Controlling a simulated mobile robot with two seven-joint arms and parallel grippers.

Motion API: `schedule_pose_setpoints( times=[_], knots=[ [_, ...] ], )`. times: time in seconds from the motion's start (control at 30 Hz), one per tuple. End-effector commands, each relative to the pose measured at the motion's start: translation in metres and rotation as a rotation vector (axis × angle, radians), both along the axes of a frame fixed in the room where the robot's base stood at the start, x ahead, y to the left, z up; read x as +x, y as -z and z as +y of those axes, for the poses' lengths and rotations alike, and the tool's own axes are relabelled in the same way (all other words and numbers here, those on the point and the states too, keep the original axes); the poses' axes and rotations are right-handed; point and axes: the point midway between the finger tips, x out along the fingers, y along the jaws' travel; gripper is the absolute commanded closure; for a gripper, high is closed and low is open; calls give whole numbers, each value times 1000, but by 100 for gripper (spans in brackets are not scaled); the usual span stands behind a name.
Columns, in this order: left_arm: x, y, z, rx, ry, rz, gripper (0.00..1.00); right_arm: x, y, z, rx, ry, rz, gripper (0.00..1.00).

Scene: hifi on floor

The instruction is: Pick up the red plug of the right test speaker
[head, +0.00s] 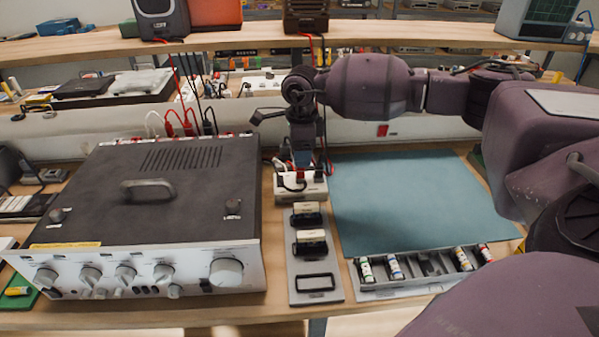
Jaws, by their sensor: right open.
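My right gripper (303,166) points straight down over a small white block (314,188) behind the grey strip. It is open, its fingers close to the block's top. A small red piece, possibly the red plug (289,166), shows at the left of the fingers, partly hidden by them. I cannot tell whether they touch it. Red and black leads come down behind my arm from the brown speaker (305,16) on the shelf. More red plugs (188,128) sit at the back of the amplifier (160,200). My left gripper is out of view.
The grey strip (316,285) holds two labelled black holders and an empty slot. A teal mat (420,200) lies clear to the right, with a tray (400,288) of small cylinders in front. A long shelf (420,36) crosses above, carrying other speakers.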

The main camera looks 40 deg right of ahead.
Motion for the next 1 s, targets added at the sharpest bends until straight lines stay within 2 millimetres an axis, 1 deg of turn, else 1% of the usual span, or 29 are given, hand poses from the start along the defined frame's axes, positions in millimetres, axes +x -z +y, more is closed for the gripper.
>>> schedule_pose_setpoints(
  times=[0.17,0.4,0.47,0.57,0.73,0.77,1.0],
  knots=[
    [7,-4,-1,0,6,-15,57,1,10,0,0,0,1,52],
    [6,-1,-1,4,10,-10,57,3,43,0,1,0,3,52],
    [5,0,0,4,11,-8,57,3,49,0,1,0,1,52],
    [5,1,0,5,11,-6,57,3,53,-1,1,1,-1,52],
    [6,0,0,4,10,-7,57,3,52,0,1,1,-2,52],
    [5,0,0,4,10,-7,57,3,52,0,1,1,-2,55],
    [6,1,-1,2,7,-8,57,3,52,0,1,1,-2,92]
  ],
)
